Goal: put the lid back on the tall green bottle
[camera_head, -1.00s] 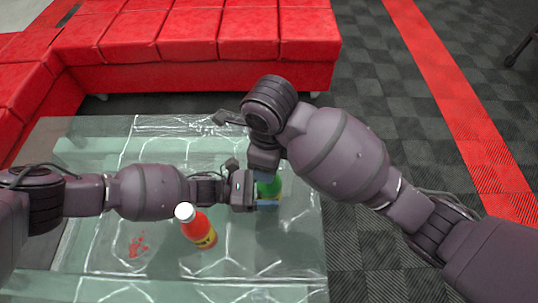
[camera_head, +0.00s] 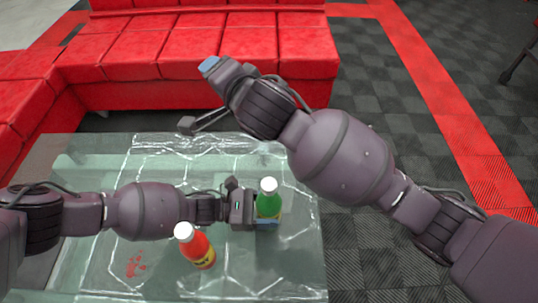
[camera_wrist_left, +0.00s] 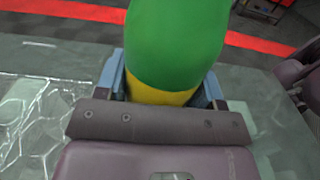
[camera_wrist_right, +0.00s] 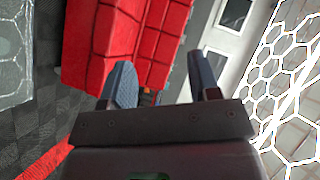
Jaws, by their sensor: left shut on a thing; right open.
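The green bottle (camera_head: 268,204) stands upright on the glass table, with a white lid (camera_head: 268,184) on its top in the head view. My left gripper (camera_head: 256,212) is shut on the bottle's lower body. In the left wrist view the green bottle (camera_wrist_left: 175,45) fills the space between the fingers, above a yellow band; its top is out of that view. My right gripper (camera_head: 208,66) is raised beyond the bottle, over the far side of the table. In the right wrist view it (camera_wrist_right: 163,85) is open and empty, its fingers apart.
A red bottle (camera_head: 199,249) with a white cap stands on the glass table (camera_head: 100,270), left of and nearer than the green one. A red mark (camera_head: 136,264) lies at the table's left. A red sofa (camera_head: 190,60) stands behind. The table's right part is clear.

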